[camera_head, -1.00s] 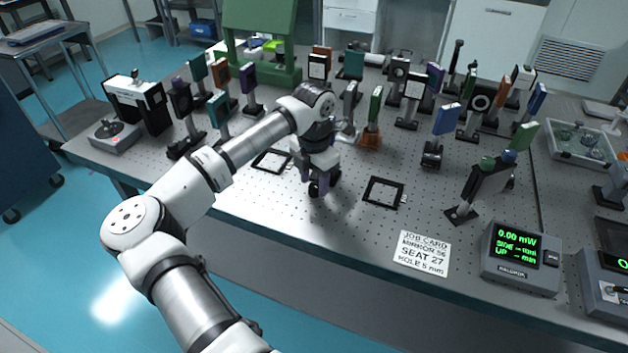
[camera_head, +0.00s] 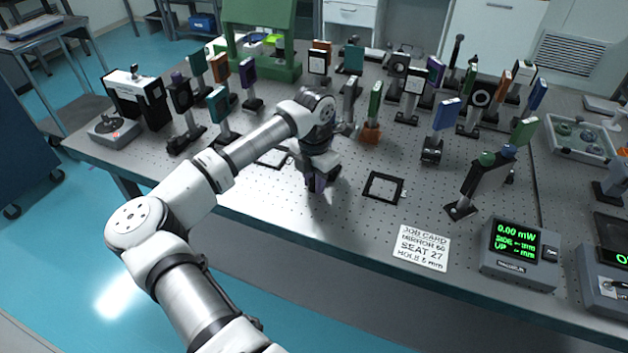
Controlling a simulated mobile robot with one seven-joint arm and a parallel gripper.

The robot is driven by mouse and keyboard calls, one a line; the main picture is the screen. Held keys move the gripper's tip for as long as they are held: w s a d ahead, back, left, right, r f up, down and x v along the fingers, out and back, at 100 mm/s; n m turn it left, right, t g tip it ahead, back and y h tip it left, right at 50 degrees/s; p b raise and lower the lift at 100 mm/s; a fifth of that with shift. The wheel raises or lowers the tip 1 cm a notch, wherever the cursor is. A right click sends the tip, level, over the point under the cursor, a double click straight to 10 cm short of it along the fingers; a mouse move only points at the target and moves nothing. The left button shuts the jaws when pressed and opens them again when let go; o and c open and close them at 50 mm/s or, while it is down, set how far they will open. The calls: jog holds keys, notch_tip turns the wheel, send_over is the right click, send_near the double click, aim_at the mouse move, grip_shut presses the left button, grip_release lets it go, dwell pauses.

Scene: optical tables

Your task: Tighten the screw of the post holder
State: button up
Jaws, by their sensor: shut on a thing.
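My gripper (camera_head: 317,186) is low over the front middle of the perforated table (camera_head: 250,209), pointing down, with its fingers shut. A small dark post holder (camera_head: 336,174) shows in part close beside the fingers, mostly hidden by my gripper and wrist. Its screw is too small and too covered to make out. The fingers close on something at the holder, which I take to be the screw.
A flat black frame (camera_head: 384,187) lies to the right and another (camera_head: 272,158) to the left.

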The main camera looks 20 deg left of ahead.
aim_at(314, 180)
jog(key=shift+f+n+b, duration=0.15)
jog(key=shift+n+b, duration=0.15)
jog(key=shift+n, duration=0.1)
jog(key=shift+r+n, duration=0.2)
jog(key=shift+n, duration=0.1)
jog(key=o, duration=1)
notch_tip(314, 180, up, 14)
jog(key=b, duration=0.3)
jog(key=shift+f, duration=0.1)
